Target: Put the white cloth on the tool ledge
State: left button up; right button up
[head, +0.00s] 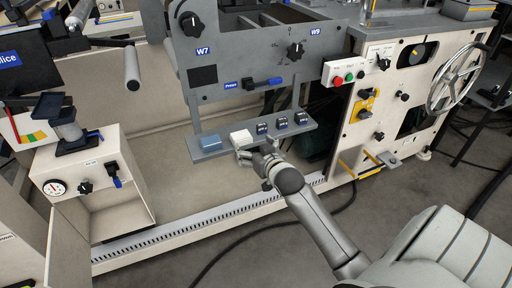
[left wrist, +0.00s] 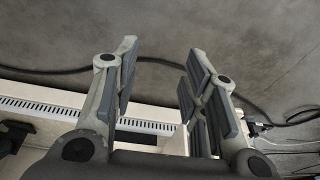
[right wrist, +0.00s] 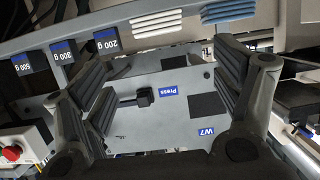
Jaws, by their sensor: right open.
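The white cloth (head: 241,138) is a small folded block lying on the grey tool ledge (head: 208,155), between a blue folded cloth and a row of black weights. In the right wrist view the white cloth (right wrist: 166,24) shows ribbed folds near the top edge, beyond my fingers. My right gripper (head: 262,158) is at the front edge of the ledge, just below the white cloth. In the right wrist view its fingers (right wrist: 163,85) are wide apart with nothing between them. My left gripper (left wrist: 157,85) is open and empty above the floor and a slotted pale rail; it is outside the head view.
The blue cloth (head: 210,143) lies at the ledge's left end. Black weights (head: 282,123) with blue labels stand to the right. Above is the grey panel (head: 255,60) with knobs and a Press lever. A cream box (head: 85,170) with a gauge stands left.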

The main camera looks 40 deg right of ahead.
jog(key=s+a+f+n+g+y, duration=0.1)
jog(key=s+a+f+g, duration=0.3)
jog(key=s+f, duration=0.6)
jog(key=s+a+f+n+g+y, duration=0.1)
jog(key=s+a+f+n+g, duration=0.1)
jog(key=s+a+f, duration=0.7)
jog(key=s+a+f+n+g+y, duration=0.1)
jog(key=s+a+f+g, duration=0.4)
jog(key=s+f, duration=0.6)
jog(key=shift+s+a+n+g, duration=0.3)
jog(key=shift+s+a+n, duration=0.15)
jog(key=shift+a, duration=0.5)
